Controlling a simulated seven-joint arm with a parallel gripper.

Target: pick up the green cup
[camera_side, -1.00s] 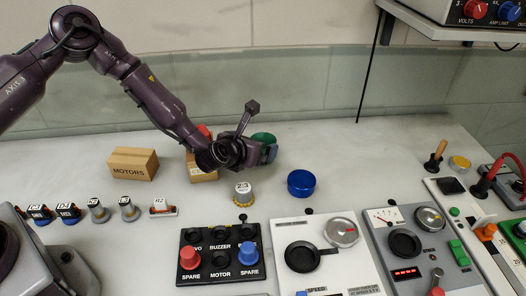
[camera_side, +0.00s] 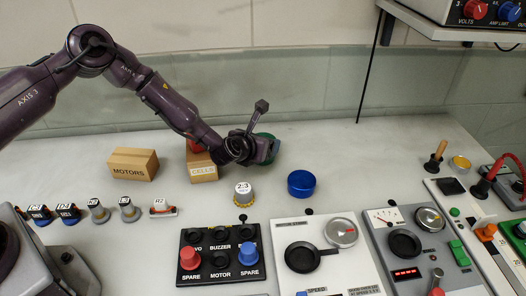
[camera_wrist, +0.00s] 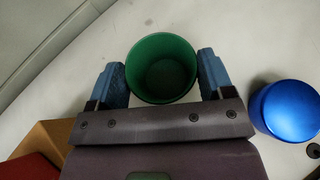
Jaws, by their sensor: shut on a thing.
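The green cup (camera_wrist: 162,68) is between the two blue finger pads of my gripper (camera_wrist: 164,80) in the wrist view. I look down into its open top, and it appears empty. In the side view the cup (camera_side: 268,138) is mostly hidden behind my gripper (camera_side: 262,150), with only a green edge showing. My gripper is shut on the cup from both sides. Whether the cup's base touches the bench cannot be told from these frames.
A blue lid-like cylinder (camera_side: 301,184) stands to the right. The "CELLS" box (camera_side: 203,172) with a red thing on it is just left of my gripper, and the "MOTORS" box (camera_side: 133,164) is farther left. Control panels (camera_side: 222,254) fill the front.

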